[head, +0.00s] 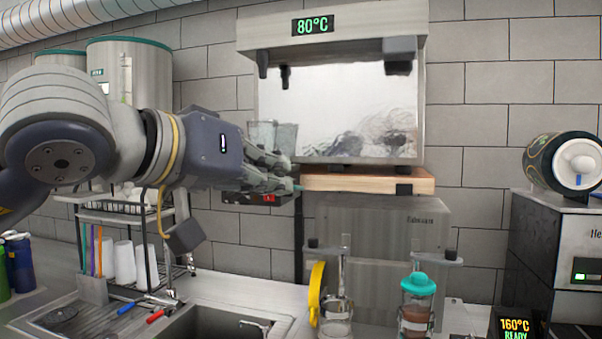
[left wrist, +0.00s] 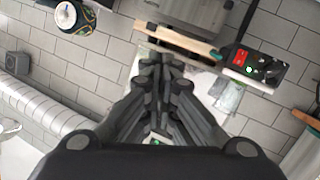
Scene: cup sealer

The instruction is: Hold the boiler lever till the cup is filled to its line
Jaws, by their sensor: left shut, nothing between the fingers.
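My left gripper (head: 290,174) reaches in from the left with its fingers shut and empty, close to the left end of a wooden board (head: 368,180). In the left wrist view its closed fingertips (left wrist: 163,62) are near the board (left wrist: 178,40). A clear cup-like vessel (head: 272,135) shows just behind the fingers; its contents cannot be told. A steel unit reading 80°C (head: 312,26) hangs above, with dark spout-like parts (head: 285,77) under its left side. I cannot make out which part is the boiler lever. The right gripper is not in view.
A black box with a red switch (head: 268,198) sits below the left fingers. Below the board are a clear glass vessel (head: 337,318) and a teal-lidded container (head: 416,300). A dish rack (head: 130,215) and sink (head: 225,322) are at left. A dark machine (head: 550,250) stands right.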

